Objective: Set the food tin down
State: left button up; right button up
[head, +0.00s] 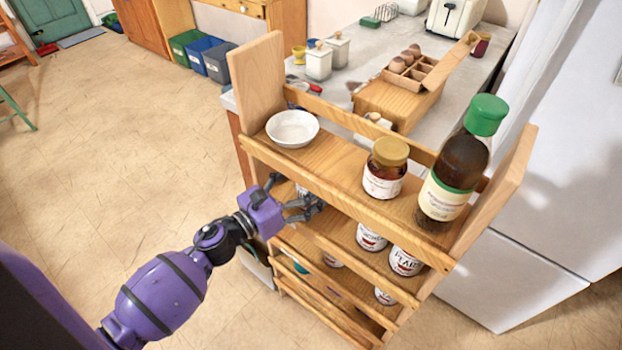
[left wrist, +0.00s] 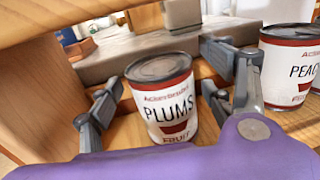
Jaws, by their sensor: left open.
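A food tin labelled PLUMS (left wrist: 163,102) stands on a wooden shelf in the left wrist view, between the spread fingers of my left gripper (left wrist: 170,90). The gripper is open, with a finger on each side of the tin; gaps show beside it. In the head view my left gripper (head: 295,205) reaches into the shelf below the top one, and the plums tin is mostly hidden behind it. A second tin, labelled PEACH or similar (left wrist: 292,68), stands to the right and is cut off by the frame. My right gripper is not in view.
The wooden rack (head: 330,172) holds a white bowl (head: 292,129), a jar (head: 385,168) and a green-capped bottle (head: 462,160) on top. Several tins, including a pears tin (head: 405,262), stand lower. Front rails edge the shelves. A counter (head: 355,62) lies behind.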

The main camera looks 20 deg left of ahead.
pick_arm(q)
jog(key=s+a+f+n+y+b, duration=0.1)
jog(key=s+a+f+n+y, duration=0.1)
jog(key=s+a+f+n, duration=0.35)
jog(key=s+a+f+n+y+b, duration=0.1)
jog(key=s+a+f+n+y, duration=0.15)
jog(key=s+n, duration=0.55)
jog(key=s+d+f+n+g+y, duration=0.2)
jog(key=s+f+n+g, duration=0.2)
jog(key=s+f+n, duration=0.5)
jog(key=s+d+f+n+g+y, duration=0.2)
jog(key=s+f+n, duration=0.7)
jog(key=s+n, duration=0.5)
jog(key=d+n+g, duration=0.1)
jog(key=n+g, duration=0.1)
jog(key=n, duration=0.3)
jog(key=shift+s+f, duration=0.3)
jog(key=shift+s, duration=0.1)
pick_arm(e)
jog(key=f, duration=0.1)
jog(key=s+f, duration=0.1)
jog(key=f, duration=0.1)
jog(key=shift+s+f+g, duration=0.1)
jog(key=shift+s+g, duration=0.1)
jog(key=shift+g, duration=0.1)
pick_arm(q)
jog(key=shift+s, duration=0.1)
